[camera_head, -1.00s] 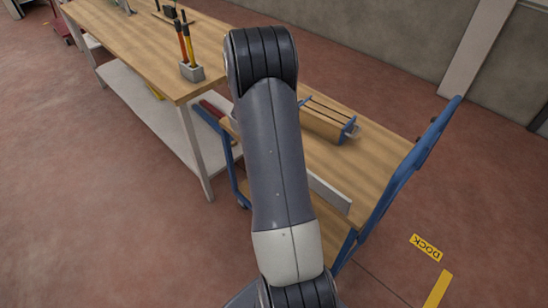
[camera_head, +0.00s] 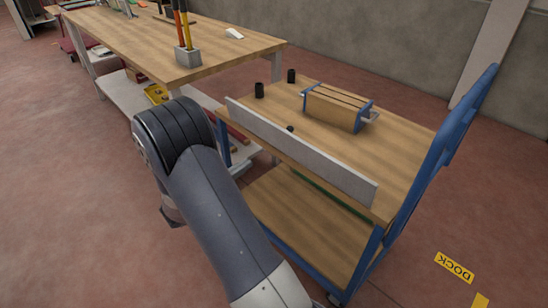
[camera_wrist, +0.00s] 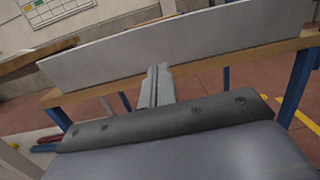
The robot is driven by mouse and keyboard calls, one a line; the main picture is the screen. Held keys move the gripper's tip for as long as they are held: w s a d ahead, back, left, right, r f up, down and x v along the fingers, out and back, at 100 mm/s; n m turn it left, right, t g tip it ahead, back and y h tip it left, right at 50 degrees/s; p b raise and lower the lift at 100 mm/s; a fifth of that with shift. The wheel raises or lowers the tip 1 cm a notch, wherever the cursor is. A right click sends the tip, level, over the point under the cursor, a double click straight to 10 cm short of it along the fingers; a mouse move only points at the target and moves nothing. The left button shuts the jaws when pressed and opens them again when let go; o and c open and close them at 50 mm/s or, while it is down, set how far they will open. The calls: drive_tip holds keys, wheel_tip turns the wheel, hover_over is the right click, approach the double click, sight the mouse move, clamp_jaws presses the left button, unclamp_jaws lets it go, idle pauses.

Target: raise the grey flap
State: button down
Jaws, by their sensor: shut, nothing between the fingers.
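The grey flap (camera_head: 300,150) is a long flat panel along the near edge of the blue-framed cart's wooden top. It stands up above the top in the head view. In the wrist view the flap (camera_wrist: 190,48) spans the picture as a pale board, with the wooden edge just below it. My gripper (camera_wrist: 158,72) is shut and empty, its fingertips overlapping the lower edge of the flap in the picture. I cannot tell whether they touch it. In the head view my arm hides the gripper.
A workbench (camera_head: 200,62) stands to the left with a tool holder (camera_head: 188,56). Bare floor shows at the left and a DOCK sign (camera_head: 454,267) at the right.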

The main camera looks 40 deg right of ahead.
sight(282, 136)
drive_tip(key=shift+h, duration=0.3)
drive_tip(key=d, duration=0.4)
drive_tip(key=w+d+r+b, duration=0.1)
drive_tip(key=d, duration=0.7)
drive_tip(key=shift+w+d+r, duration=0.15)
drive_tip(key=shift+d+r, duration=0.1)
drive_tip(key=shift+r, duration=0.1)
drive_tip(key=shift+d, duration=0.1)
